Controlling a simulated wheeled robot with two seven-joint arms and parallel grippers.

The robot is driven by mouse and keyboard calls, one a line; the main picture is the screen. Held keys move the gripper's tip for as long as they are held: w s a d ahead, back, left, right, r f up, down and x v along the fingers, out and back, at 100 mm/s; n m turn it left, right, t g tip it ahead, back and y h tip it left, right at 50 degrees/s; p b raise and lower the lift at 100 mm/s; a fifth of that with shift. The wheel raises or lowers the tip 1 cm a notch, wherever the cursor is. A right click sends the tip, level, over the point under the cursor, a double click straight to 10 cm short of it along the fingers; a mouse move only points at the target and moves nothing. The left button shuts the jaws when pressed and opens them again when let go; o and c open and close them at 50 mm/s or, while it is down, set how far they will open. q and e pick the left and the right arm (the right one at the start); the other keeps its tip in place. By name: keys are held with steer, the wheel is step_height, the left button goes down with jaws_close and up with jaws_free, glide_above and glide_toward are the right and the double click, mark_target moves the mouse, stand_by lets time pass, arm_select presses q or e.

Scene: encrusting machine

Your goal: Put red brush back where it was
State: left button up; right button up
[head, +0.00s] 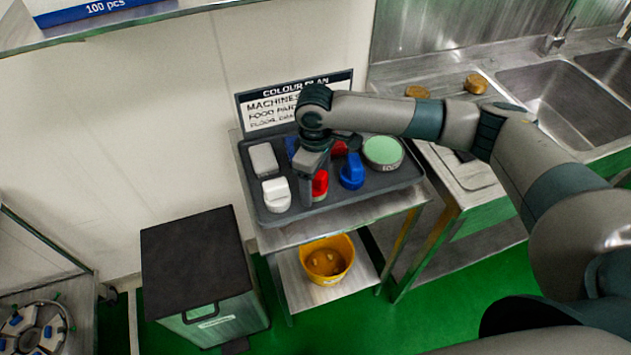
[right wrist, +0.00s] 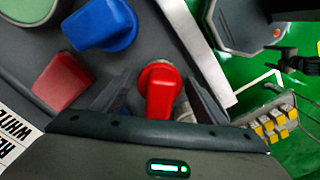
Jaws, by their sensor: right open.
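The red brush (head: 320,184) is at the front middle of the dark grey tray (head: 333,198), between a white brush (head: 276,194) and a blue brush (head: 351,173). My right gripper (head: 312,190) is down over it, partly hiding it in the head view. In the right wrist view the red brush (right wrist: 160,92) lies between the two spread fingers of the right gripper (right wrist: 158,78), which is open. A gap shows beside the brush, so it is not clamped. A red block (right wrist: 62,82) is behind it on the tray. My left gripper is not in view.
A grey block (head: 263,159) and a round green-topped tub (head: 382,151) also stand on the tray. A colour plan sign (head: 272,112) stands behind. A yellow bucket (head: 327,260) sits on the shelf below. A dark-lidded bin (head: 190,250) stands left, a sink (head: 560,100) right.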

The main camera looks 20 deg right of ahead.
steer(key=shift+r, duration=0.1)
step_height(320, 180, up, 11)
steer(key=b, duration=0.3)
steer(key=shift+f, duration=0.2)
steer(key=shift+r, duration=0.7)
